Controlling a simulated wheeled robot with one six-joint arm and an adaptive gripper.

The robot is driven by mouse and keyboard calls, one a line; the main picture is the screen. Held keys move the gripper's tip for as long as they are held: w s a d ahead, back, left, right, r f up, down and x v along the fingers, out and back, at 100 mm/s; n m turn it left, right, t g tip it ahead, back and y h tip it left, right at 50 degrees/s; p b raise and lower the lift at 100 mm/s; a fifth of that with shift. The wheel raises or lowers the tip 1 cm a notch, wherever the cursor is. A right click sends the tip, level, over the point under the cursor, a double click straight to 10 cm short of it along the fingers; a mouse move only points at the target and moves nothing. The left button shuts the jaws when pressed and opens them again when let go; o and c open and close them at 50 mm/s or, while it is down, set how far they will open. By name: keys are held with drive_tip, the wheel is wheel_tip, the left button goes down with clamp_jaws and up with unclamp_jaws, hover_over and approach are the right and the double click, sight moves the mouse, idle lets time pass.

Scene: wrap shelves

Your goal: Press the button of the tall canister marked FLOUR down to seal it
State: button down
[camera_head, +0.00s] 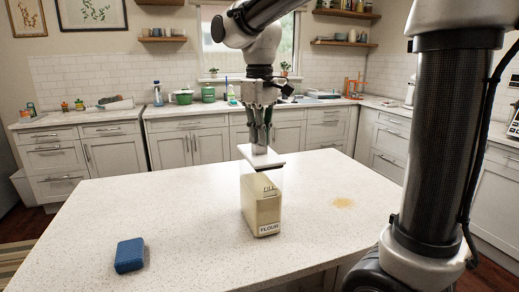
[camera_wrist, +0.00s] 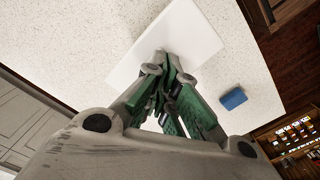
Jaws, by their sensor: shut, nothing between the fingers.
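The tall canister marked FLOUR (camera_head: 262,212) stands upright on the white speckled island, with pale flour inside its clear walls. Its flat white lid (camera_head: 268,160) is on top, and the lid (camera_wrist: 203,45) fills the upper middle of the wrist view. My gripper (camera_head: 259,148) is shut and empty, pointing straight down over the lid's middle. Its fingertips (camera_wrist: 165,62) meet at the lid in the wrist view. They hide the button, so I cannot tell whether it is up or down, or whether the tips touch it.
A blue sponge (camera_head: 130,255) lies on the island (camera_head: 180,205) at the front left. A small tan spill (camera_head: 343,203) is to the right of the canister. The island around the canister is otherwise clear. Counters with pots (camera_head: 184,97) line the back wall.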

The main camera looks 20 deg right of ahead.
drive_tip(key=shift+f, duration=1.2)
drive_tip(key=shift+r, duration=3.85)
drive_tip(key=s+d+f+m+t, duration=0.2)
drive_tip(key=s+d+f+m, duration=0.1)
drive_tip(key=s+d+f, duration=0.2)
drive_tip(key=s+d+f+m+t, duration=0.2)
drive_tip(key=s+d+f, duration=0.3)
drive_tip(key=s+d, duration=0.5)
drive_tip(key=s+m, duration=0.1)
drive_tip(key=s, duration=0.3)
drive_tip(key=shift+f, duration=0.35)
